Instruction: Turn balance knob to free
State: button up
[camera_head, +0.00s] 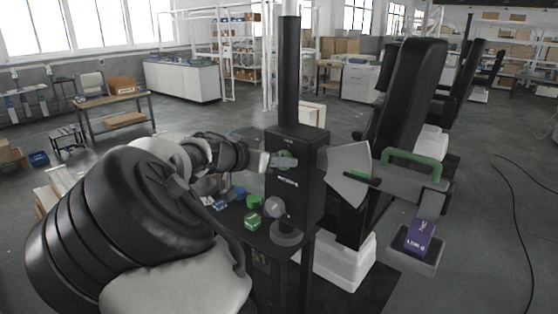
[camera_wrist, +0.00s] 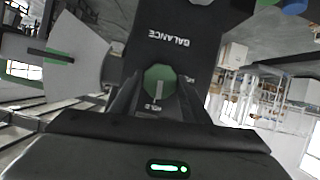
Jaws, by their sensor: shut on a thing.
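The balance knob is a round green disc (camera_wrist: 160,84) with a pale pointer line, on the front of a black box (camera_head: 302,190). In the wrist view the word BALANCE on the black box (camera_wrist: 190,42) reads upside down. The pointer lies toward the label HELD, at the bottom of the knob in that view. Another label to the right of the knob is partly covered. My gripper (camera_wrist: 158,98) has a finger on each side of the knob and is shut on it. In the head view my gripper (camera_head: 274,160) reaches the box's left face and mostly hides the knob.
A black column (camera_head: 289,70) rises from the box. A pale fan-shaped plate (camera_head: 349,174), a green handle (camera_head: 412,160) and a purple block in a tray (camera_head: 420,236) lie to the right.

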jog(key=shift+w+a+f+n+g+h+p, duration=0.15)
jog(key=shift+n+g+h+p, duration=0.15)
jog(key=shift+n+h, duration=1.3)
jog(key=shift+f+n+g+h+p, duration=0.1)
jog(key=shift+n+g+h+p, duration=0.35)
jog(key=shift+n, duration=2.15)
jog(key=shift+w+a+f+n+g+h+p, duration=0.2)
jog(key=shift+n+h, duration=1.05)
jog(key=shift+n, duration=0.85)
jog(key=shift+s+d, duration=0.1)
jog(key=o, duration=1)
jog(key=b+v, duration=0.2)
jog(key=v, duration=1.5)
jog(key=shift+a, duration=0.25)
